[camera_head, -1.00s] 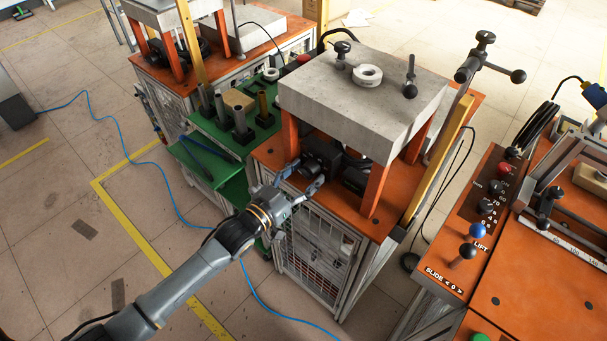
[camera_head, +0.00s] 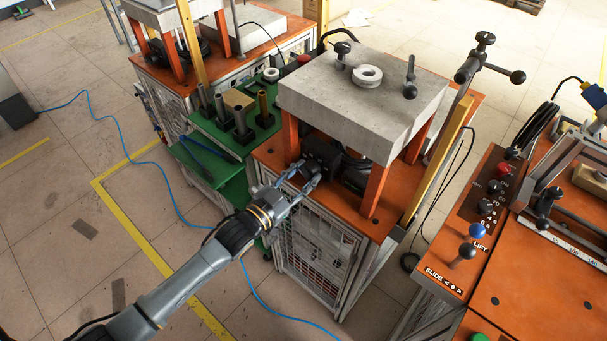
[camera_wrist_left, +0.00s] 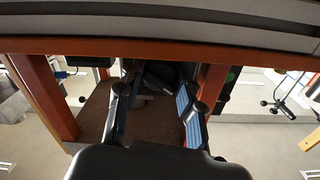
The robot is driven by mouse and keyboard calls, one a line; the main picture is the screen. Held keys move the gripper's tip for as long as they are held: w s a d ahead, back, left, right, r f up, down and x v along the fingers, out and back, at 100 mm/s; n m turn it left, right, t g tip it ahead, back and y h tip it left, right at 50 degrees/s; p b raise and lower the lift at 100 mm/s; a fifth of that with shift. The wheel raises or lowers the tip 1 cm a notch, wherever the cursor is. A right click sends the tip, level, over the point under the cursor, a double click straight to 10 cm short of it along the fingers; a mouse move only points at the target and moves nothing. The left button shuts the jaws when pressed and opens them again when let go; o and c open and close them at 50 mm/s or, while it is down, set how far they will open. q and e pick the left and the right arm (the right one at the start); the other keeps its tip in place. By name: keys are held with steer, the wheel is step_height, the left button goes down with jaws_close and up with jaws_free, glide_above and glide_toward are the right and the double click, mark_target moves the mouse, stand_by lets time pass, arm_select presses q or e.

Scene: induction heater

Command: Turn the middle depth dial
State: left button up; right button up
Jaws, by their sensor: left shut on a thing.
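The middle depth dial (camera_head: 310,168) is a small dark knob on the front of a black box (camera_head: 322,153) under the grey slab of the middle station. My left gripper (camera_head: 303,175) reaches it from the lower left, with its two fingers shut on either side of the dial. The fingers partly hide the dial. In the left wrist view the two fingers (camera_wrist_left: 152,105) point forward under the slab, and the dark area between them is too dim to show the dial clearly. My right gripper is not in view.
The thick slab (camera_head: 345,110) stands on orange legs (camera_head: 374,192) close around the box, above an orange tabletop (camera_head: 266,154). A green stand (camera_head: 235,186) is to the left. A control panel with levers (camera_head: 467,252) is at the right. The floor at left is open.

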arm_select(q)
steer(key=shift+m, duration=2.2)
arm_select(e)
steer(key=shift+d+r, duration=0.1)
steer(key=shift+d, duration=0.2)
arm_select(q)
steer(key=o, duration=1.1)
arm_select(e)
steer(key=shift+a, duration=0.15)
